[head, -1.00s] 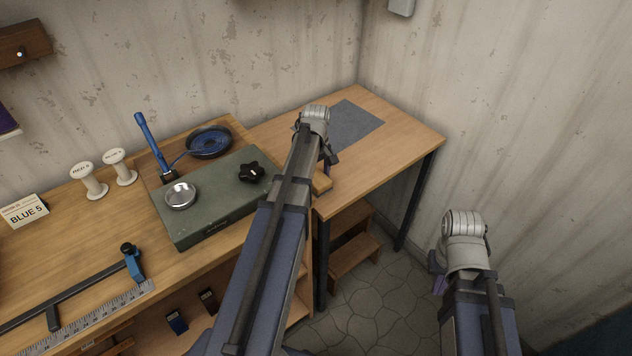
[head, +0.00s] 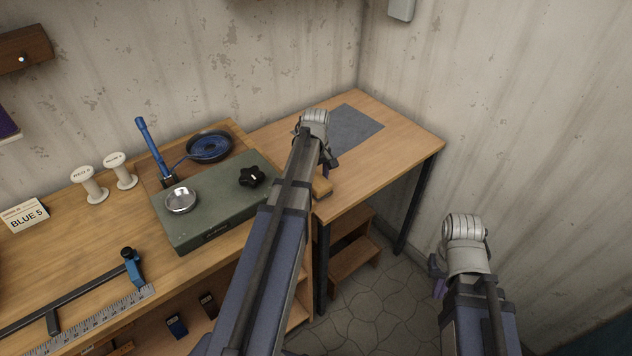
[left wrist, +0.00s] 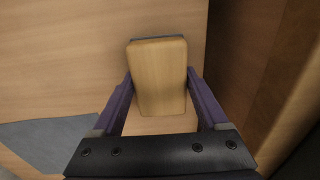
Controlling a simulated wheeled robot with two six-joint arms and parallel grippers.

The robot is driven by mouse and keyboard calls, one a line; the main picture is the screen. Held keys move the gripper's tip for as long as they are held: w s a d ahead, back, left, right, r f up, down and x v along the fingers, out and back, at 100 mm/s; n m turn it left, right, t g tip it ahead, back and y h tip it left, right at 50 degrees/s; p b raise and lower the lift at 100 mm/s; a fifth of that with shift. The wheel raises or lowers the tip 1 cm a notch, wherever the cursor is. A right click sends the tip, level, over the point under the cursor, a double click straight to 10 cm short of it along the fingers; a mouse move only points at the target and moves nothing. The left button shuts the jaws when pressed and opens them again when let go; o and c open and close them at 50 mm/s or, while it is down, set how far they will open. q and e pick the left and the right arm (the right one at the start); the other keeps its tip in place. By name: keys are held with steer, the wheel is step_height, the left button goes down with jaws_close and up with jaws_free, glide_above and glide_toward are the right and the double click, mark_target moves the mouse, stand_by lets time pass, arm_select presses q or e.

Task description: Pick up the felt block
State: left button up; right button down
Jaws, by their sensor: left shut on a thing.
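The felt block (left wrist: 158,80) is a pale wooden block with a dark layer showing along its far edge. In the left wrist view it sits between the purple fingers of my left gripper (left wrist: 160,88), which is shut on it. In the head view a small part of the block (head: 321,187) shows beside my left arm, near the front edge of the right-hand table (head: 400,150). I cannot tell whether it touches the tabletop. My right gripper (head: 438,277) is mostly hidden behind its own wrist, low at the right, away from the block.
A grey mat (head: 355,130) lies on the right-hand table behind my left gripper. A green case (head: 215,225) with a black knob and a small metal dish stands left of my arm. Two white spools (head: 90,185) and a blue-handled tool (head: 150,145) stand further left.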

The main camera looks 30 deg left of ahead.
mark_target(316, 179)
arm_select(q)
step_height(316, 179, up, 10)
steer(key=p, duration=0.9)
steer(key=shift+f, duration=0.1)
steer(key=o, duration=1)
steer(key=c, duration=0.6)
steer(key=shift+p, duration=0.3)
